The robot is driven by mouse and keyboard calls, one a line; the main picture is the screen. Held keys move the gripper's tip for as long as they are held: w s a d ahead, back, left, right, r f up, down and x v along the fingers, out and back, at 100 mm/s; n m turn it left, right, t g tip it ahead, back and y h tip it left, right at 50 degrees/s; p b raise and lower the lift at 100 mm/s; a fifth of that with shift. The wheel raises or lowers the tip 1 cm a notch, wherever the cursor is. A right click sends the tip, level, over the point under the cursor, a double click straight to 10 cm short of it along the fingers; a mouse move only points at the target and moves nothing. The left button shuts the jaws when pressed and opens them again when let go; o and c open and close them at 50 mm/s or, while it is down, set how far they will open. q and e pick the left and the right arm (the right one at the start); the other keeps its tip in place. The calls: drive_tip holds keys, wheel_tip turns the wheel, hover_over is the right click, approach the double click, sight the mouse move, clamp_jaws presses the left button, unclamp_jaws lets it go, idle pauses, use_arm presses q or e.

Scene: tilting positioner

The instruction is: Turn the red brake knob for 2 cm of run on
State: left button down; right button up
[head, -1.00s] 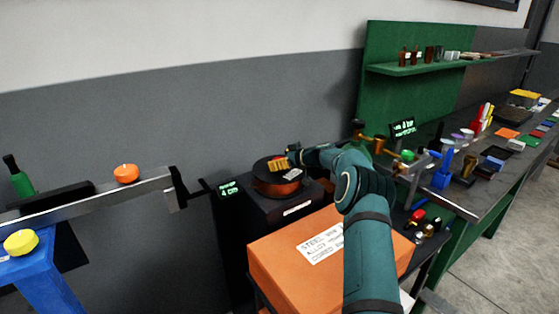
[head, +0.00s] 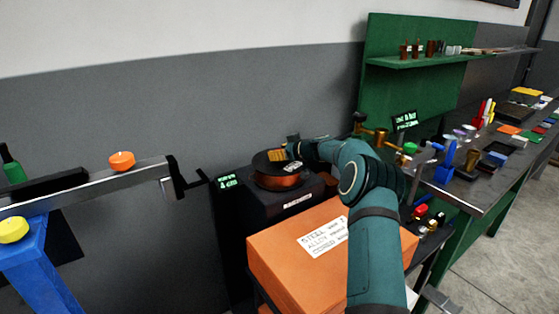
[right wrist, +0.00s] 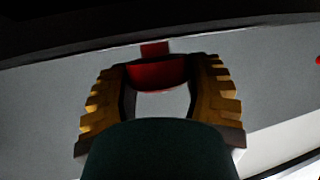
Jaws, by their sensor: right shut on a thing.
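My right gripper (head: 279,155) reaches over the black-flanged reel of copper-coloured wire (head: 277,181), its yellow fingers at the reel's top. In the right wrist view its ridged yellow fingers (right wrist: 160,88) close on a red piece (right wrist: 155,73), which I take for the brake knob. The knob does not show in the head view, and its turn angle cannot be read. The reel sits on a black stand (head: 250,211). A small display (head: 227,182) left of it shows green text that seems to read 4 cm. My left gripper is not in view.
An orange box (head: 290,262) with a white label stands in front of the reel, under my right arm. A metal beam (head: 130,181) bearing an orange disc (head: 121,161) is at left. A cluttered bench (head: 492,185) runs along the right.

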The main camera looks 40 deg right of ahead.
drive_tip(key=shift+f+m+h+b, duration=0.2)
drive_tip(key=shift+m+h+b, duration=1.2)
drive_tip(key=shift+b, duration=1.6)
drive_tip(key=shift+r+m+h+b, duration=0.15)
drive_tip(key=shift+m+h+b, duration=0.35)
drive_tip(key=shift+h, duration=0.3)
drive_tip(key=shift+r+m+h, duration=0.1)
drive_tip(key=shift+m+h, duration=0.4)
drive_tip(key=shift+h, duration=0.1)
drive_tip(key=shift+m+g+h+p, duration=0.3)
drive_tip(key=shift+m+h, duration=0.2)
drive_tip(key=shift+h, duration=0.1)
drive_tip(key=shift+m, duration=0.3)
drive_tip(key=o, duration=1.2)
drive_tip(key=shift+s, duration=0.1)
